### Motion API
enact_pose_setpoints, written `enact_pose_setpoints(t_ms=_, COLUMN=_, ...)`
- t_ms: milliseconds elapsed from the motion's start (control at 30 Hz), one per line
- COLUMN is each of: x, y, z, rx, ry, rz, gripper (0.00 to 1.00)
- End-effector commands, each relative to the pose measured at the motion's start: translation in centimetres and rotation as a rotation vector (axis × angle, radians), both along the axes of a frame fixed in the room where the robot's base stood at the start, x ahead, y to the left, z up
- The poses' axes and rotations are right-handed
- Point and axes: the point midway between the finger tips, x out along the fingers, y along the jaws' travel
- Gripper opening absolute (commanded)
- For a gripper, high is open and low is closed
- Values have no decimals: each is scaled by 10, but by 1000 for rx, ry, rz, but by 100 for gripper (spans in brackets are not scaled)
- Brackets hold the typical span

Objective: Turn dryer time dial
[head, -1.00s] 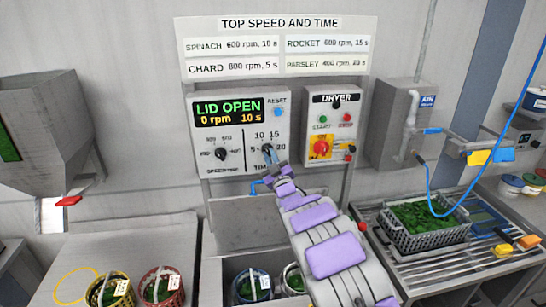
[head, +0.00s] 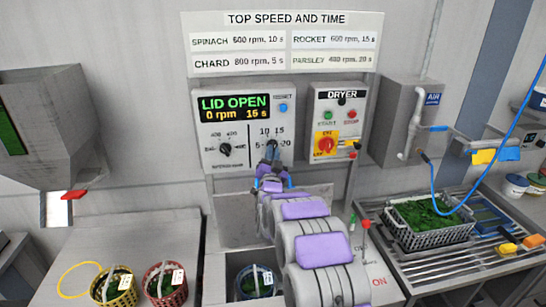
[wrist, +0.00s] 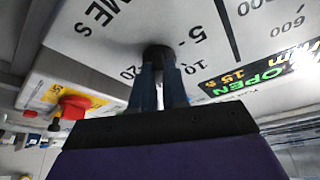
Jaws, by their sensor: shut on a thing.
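The dryer time dial (wrist: 157,53) is a dark round knob on the white control panel, with marks 5, 10, 15 and 20 around it. In the head view my gripper (head: 271,150) covers most of the dial. In the wrist view my gripper (wrist: 159,78) has its two blue fingers shut on the dial from both sides. The green and yellow display (head: 234,108) reads LID OPEN, 0 rpm, 15 s. The speed dial (head: 225,149) is to the left of the time dial.
The DRYER box (head: 338,121) with green and red buttons and a red switch (head: 326,144) is right of the panel. A poster (head: 283,44) listing speeds and times hangs above. Baskets of greens (head: 166,285) stand below left. A crate of greens (head: 428,238) sits at right.

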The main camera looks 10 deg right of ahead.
Motion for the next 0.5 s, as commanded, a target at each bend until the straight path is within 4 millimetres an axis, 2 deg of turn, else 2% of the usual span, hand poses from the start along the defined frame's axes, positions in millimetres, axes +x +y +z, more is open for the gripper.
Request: enact_pose_setpoints(t_ms=500, x=0, y=5, z=8, rx=492, ry=-12, rz=2, gripper=0)
